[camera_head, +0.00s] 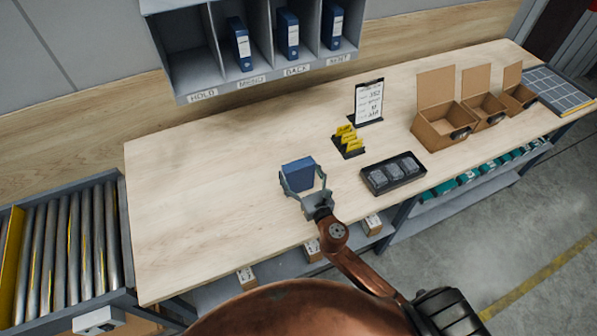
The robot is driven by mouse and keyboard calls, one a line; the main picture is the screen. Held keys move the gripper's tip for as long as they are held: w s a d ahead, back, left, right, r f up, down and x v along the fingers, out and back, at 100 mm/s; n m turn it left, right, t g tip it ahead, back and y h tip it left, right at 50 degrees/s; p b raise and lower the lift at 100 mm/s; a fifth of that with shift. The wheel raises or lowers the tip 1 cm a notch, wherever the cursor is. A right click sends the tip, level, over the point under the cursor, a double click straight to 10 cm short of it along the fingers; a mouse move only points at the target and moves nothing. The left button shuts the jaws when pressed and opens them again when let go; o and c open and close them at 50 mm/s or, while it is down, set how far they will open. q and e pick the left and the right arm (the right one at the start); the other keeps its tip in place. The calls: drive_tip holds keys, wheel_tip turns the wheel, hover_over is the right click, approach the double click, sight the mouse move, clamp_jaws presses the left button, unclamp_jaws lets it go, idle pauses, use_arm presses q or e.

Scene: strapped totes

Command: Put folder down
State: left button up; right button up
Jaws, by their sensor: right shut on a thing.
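A blue folder (298,174) is in my right gripper (304,189) over the front middle of the wooden workbench (200,190). The gripper's two fingers are on either side of the folder. I cannot tell whether the folder touches the bench top. Three more blue folders stand upright in the grey labelled shelf above: one on the left (240,44), one in the middle (287,33) and one on the right (332,25). The leftmost compartment, marked HOLD, looks empty. My left gripper is not in view.
A black tray with grey pieces (393,174), yellow tags on a stand (348,140) and a clipboard sign (368,101) are right of the folder. Open cardboard boxes (441,120) stand further right. A roller conveyor (65,250) is at left. The bench's left part is clear.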

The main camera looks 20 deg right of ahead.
drive_tip(key=shift+f, duration=0.15)
drive_tip(key=o, duration=1.3)
